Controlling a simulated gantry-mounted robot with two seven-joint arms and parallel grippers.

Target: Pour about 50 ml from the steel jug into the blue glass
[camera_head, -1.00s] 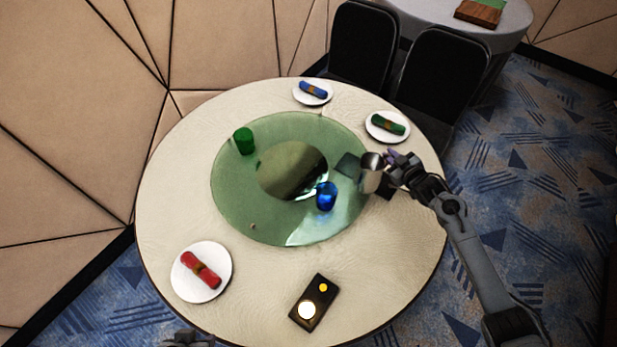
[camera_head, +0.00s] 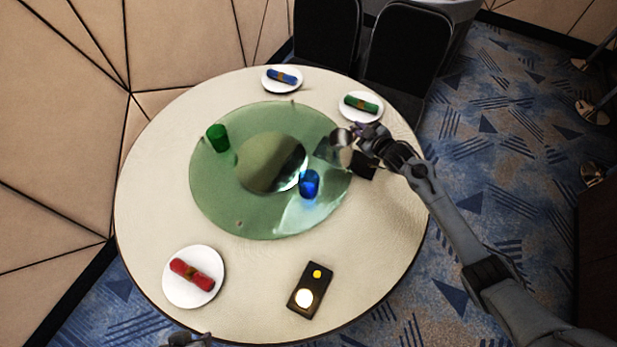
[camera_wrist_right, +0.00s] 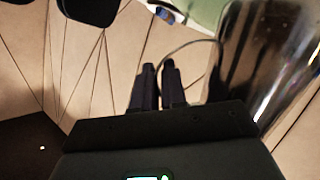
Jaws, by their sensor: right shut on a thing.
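The steel jug (camera_head: 341,141) is shiny and hangs over the right edge of the green glass turntable (camera_head: 220,195). My right gripper (camera_head: 359,138) is shut on the jug from its right side. In the right wrist view the closed fingers (camera_wrist_right: 159,85) are at a thin curved handle, with the jug's reflective body (camera_wrist_right: 268,60) at the right. The blue glass (camera_head: 309,184) stands upright on the turntable, in front and left of the jug, apart from it. The jug's mouth and contents cannot be made out. My left gripper (camera_head: 188,341) barely shows at the bottom edge; its fingers are unclear.
A green glass (camera_head: 217,138) stands at the turntable's back left. Plates with rolled napkins lie on the round table: red (camera_head: 194,277), blue (camera_head: 282,79), green (camera_head: 361,106). Dark chairs stand behind.

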